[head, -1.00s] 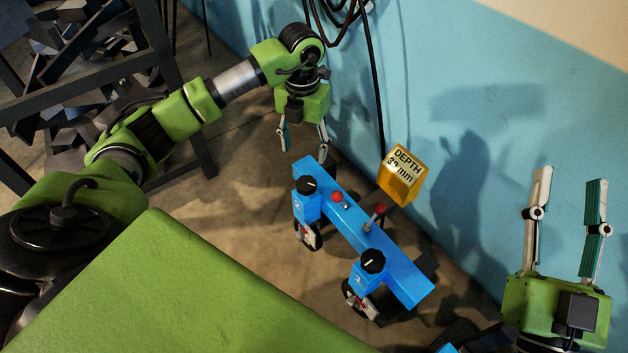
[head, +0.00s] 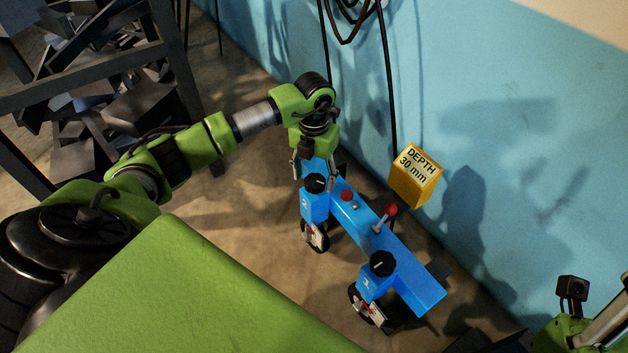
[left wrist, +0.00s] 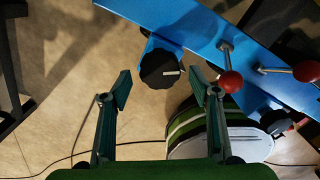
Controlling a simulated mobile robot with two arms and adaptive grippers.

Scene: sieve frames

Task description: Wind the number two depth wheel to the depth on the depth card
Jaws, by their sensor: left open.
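The number two depth wheel is a black knob (head: 315,183) on a blue block marked 2 (head: 314,207), at the far end of a blue beam (head: 352,212). In the left wrist view the knob (left wrist: 160,69) has a white pointer line towards the right. My left gripper (head: 314,170) is open at the knob; in the left wrist view its fingertips (left wrist: 161,88) stand either side, just short of it, with gaps showing. The yellow depth card (head: 416,175) reads "DEPTH 30 mm". My right gripper (head: 600,330) is cut off at the lower right, so its jaws are unclear.
A second black knob (head: 382,263) sits on a block marked 1 at the near end. Red-balled levers (head: 391,210) stand on the beam between the knobs. A blue wall (head: 520,150) lies behind; a dark rack of metal pieces (head: 100,100) is at left.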

